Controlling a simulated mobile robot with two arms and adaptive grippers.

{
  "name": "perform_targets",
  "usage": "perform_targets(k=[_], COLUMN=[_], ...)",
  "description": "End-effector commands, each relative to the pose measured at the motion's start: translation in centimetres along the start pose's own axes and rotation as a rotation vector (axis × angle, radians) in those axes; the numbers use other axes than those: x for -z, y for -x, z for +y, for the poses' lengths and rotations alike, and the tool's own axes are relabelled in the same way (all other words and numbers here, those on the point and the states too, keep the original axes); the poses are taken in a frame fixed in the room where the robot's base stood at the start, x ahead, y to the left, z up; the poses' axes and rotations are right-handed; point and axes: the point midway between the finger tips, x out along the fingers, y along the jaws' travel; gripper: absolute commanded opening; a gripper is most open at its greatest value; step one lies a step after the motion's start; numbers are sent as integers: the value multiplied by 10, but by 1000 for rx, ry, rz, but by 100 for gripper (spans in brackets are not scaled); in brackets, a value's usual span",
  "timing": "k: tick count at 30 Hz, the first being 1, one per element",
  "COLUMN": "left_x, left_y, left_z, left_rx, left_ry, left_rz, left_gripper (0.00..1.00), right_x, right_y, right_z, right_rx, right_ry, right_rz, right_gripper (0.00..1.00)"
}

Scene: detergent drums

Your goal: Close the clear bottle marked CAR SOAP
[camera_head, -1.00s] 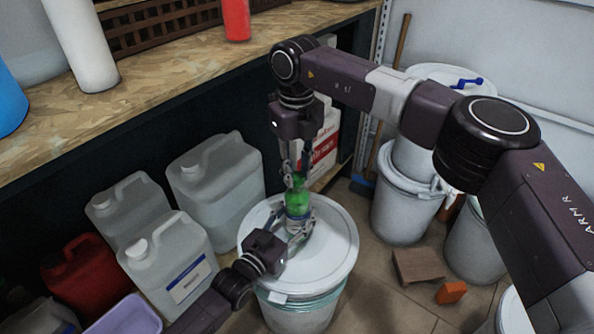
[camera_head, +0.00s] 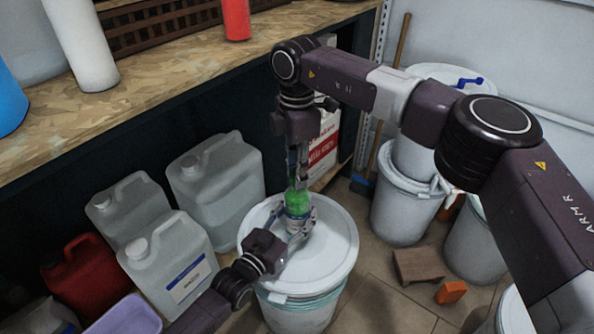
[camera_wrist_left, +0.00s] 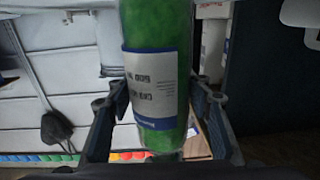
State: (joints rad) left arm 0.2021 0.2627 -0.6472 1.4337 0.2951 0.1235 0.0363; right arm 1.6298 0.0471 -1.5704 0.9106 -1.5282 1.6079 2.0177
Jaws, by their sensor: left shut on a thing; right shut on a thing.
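A clear bottle of green liquid (camera_head: 297,203) stands upright on the white lid of a drum (camera_head: 335,245). In the left wrist view the bottle (camera_wrist_left: 157,30) fills the middle, with a white and blue label whose print is too blurred to read surely. My left gripper (camera_head: 299,222) comes in low from the left, its fingers shut on the bottle's lower body; its fingers also show in the left wrist view (camera_wrist_left: 158,105). My right gripper (camera_head: 297,181) points straight down, shut at the bottle's top. Its fingers hide the cap and neck, so the cap's seating cannot be seen.
White jerrycans (camera_head: 168,262) and a red can (camera_head: 80,276) stand left of the drum. A wooden shelf (camera_head: 165,70) runs above them. White buckets (camera_head: 405,205), a wood block (camera_head: 418,266) and an orange block (camera_head: 451,292) are at the right.

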Motion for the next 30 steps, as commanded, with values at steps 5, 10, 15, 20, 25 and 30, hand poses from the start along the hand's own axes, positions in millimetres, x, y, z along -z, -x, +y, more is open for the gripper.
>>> perform_targets(k=[5, 10, 15, 20, 25, 30], left_x=[-2, -2, -2, -2, -2, -2], left_y=[0, 0, 0, 0, 0, 0], left_z=[0, 0, 0, 0, 0, 0], left_rx=[0, 0, 0, 0, 0, 0], left_ry=[1, 1, 1, 1, 1, 1], left_rz=[-3, -3, -3, -3, -3, -3], left_gripper=[0, 0, 0, 0, 0, 0], right_x=[0, 0, 0, 0, 0, 0], right_y=[0, 0, 0, 12, 45, 82], right_z=[0, 0, 0, 1, 1, 1], right_rx=[0, 1, 1, -2, -4, -3], right_ry=[2, 3, 4, 4, 3, 3], right_rz=[-1, -1, 0, -1, -1, -2], right_gripper=[35, 44, 44, 44, 44, 44])
